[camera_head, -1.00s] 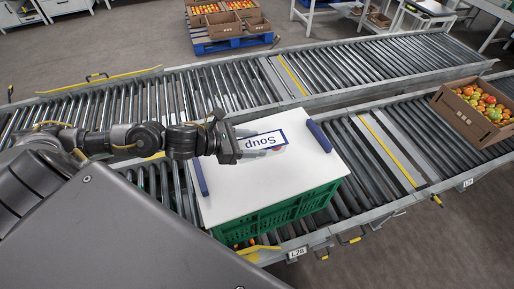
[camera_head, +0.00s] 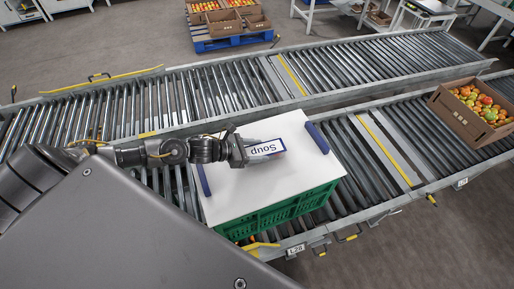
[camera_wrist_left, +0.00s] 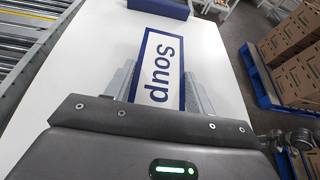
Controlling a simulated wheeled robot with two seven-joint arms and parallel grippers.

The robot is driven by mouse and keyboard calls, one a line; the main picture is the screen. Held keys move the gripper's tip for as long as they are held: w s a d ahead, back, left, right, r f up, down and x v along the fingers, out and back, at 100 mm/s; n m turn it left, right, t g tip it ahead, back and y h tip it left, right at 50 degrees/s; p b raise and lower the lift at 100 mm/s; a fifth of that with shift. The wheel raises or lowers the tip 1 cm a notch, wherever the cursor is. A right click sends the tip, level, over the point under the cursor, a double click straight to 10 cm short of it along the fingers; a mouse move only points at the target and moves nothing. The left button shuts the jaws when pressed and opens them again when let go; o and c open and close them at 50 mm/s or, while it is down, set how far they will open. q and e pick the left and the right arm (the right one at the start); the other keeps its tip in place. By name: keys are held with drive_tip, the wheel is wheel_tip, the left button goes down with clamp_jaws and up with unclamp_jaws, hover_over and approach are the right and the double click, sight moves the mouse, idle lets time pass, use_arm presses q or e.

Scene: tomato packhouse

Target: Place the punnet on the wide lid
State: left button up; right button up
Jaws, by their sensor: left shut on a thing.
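The wide lid (camera_head: 270,192) is a white board with a blue bar at each end, lying on a green crate (camera_head: 290,210). It also fills much of the left wrist view (camera_wrist_left: 80,65). The punnet (camera_head: 265,150) shows mainly as a white, blue-bordered label reading "Soup"; its walls and contents are mostly hidden. My left gripper (camera_head: 246,152) is shut on the punnet, over the far half of the lid. In the left wrist view the label (camera_wrist_left: 163,70) lies between the two fingers (camera_wrist_left: 160,88). I cannot tell whether the punnet touches the lid.
The crate stands on the near roller conveyor (camera_head: 375,150); another conveyor (camera_head: 210,90) runs behind it. A cardboard box of tomatoes (camera_head: 460,118) stands to the right. A blue pallet (camera_head: 230,43) with boxes is at the back. The lid's near half is clear.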

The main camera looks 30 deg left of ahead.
use_arm(q)
drive_tip(key=shift+f, duration=0.15)
drive_tip(key=o, duration=1)
drive_tip(key=shift+o, duration=0.2)
drive_tip(key=shift+r, duration=0.3)
drive_tip(key=b+v, duration=0.1)
drive_tip(key=v, duration=0.2)
drive_tip(key=b+v, duration=0.1)
drive_tip(key=v, duration=0.3)
drive_tip(key=b+v, duration=0.1)
drive_tip(key=v, duration=0.3)
drive_tip(key=shift+s+f, duration=0.2)
drive_tip(key=shift+f, duration=0.05)
drive_tip(key=shift+s+a+r, duration=0.2)
drive_tip(key=shift+a+r, duration=0.05)
drive_tip(key=shift+r, duration=0.05)
drive_tip(key=shift+d, duration=0.1)
